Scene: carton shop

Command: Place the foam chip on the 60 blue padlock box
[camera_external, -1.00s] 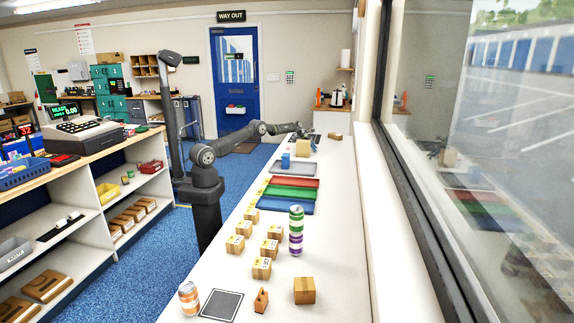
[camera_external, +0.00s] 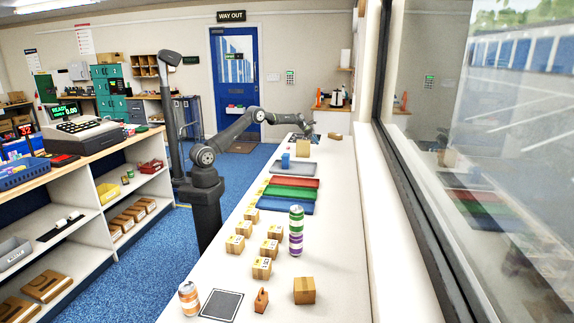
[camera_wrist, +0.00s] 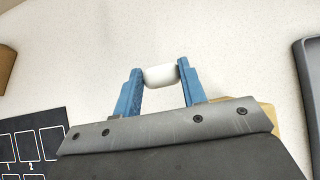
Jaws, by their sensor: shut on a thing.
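My gripper (camera_wrist: 160,84) is shut on a white foam chip (camera_wrist: 160,76), which sits between its blue fingers in the wrist view. The pale counter shows beyond the chip. In the outside view my gripper (camera_external: 309,131) is at the far end of the counter, and the chip is too small to make out there. Several small cartons with yellow labels stand nearer on the counter, one of them here (camera_external: 262,268). Their printed marks are too small to read, so I cannot tell which is the 60 blue padlock box.
Red, green and blue trays (camera_external: 286,206) and a grey tray (camera_external: 297,167) holding a blue item lie mid-counter. A tall striped can stack (camera_external: 296,231) stands beside the cartons. A plain box (camera_external: 304,290), an orange can (camera_external: 189,298) and a dark mat (camera_external: 222,305) are at the near end.

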